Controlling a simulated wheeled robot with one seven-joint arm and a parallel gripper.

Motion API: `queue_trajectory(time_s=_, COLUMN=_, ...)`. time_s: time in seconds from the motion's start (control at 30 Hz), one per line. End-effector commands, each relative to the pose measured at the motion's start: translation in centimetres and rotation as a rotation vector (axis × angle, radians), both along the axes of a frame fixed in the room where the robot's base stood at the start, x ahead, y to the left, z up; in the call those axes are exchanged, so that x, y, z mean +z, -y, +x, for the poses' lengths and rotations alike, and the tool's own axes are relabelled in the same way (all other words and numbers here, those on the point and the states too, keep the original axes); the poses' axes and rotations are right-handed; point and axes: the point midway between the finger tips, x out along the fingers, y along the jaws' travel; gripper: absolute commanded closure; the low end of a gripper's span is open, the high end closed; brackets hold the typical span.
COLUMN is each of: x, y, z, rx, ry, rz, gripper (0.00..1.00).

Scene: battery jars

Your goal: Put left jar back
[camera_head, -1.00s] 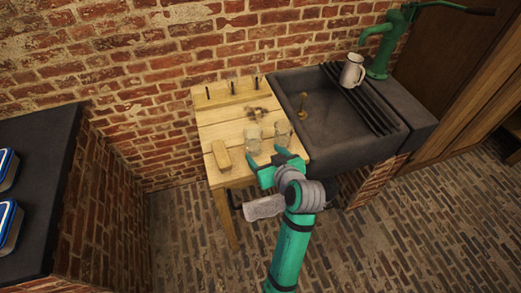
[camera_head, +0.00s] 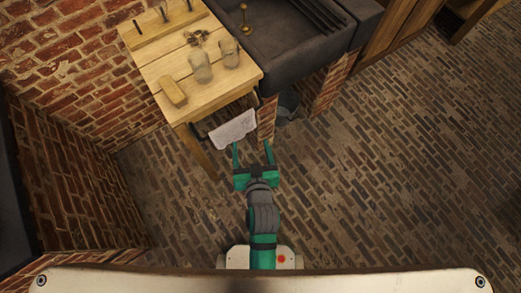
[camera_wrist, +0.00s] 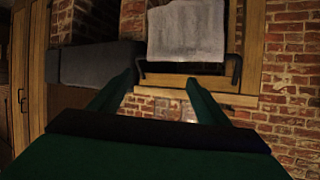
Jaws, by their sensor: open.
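Two clear glass jars stand upright and side by side on the wooden table in the head view: the left jar (camera_head: 201,67) and the right jar (camera_head: 229,52). They are apart, near the table's right front part. My gripper (camera_head: 253,148) is open and empty, in front of the table and lower in the picture than the jars. In the wrist view my gripper's two green fingers (camera_wrist: 160,92) are spread with nothing between them.
Brick floor (camera_head: 370,170) is clear at right.

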Motion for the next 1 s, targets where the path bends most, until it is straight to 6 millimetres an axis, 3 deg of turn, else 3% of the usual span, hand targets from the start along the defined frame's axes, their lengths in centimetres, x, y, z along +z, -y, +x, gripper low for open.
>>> queue_trajectory(time_s=0.03, x=-0.5, y=0.5, z=-1.9, rx=-0.022, ry=0.001, rz=-0.004, gripper=0.30)
queue_trajectory(time_s=0.27, x=0.1, y=2.4, z=-9.0, rx=-0.104, ry=0.054, rz=-0.026, gripper=0.30)
queue_trajectory(time_s=0.5, x=2.7, y=3.2, z=-16.0, rx=-0.141, ry=0.118, rz=-0.050, gripper=0.30)
queue_trajectory(time_s=0.6, x=4.0, y=3.2, z=-18.1, rx=-0.144, ry=0.143, rz=-0.056, gripper=0.30)
queue_trajectory(time_s=0.8, x=5.7, y=3.2, z=-20.2, rx=-0.141, ry=0.173, rz=-0.059, gripper=0.30)
queue_trajectory(time_s=1.0, x=5.9, y=3.1, z=-20.4, rx=-0.140, ry=0.178, rz=-0.058, gripper=0.30)
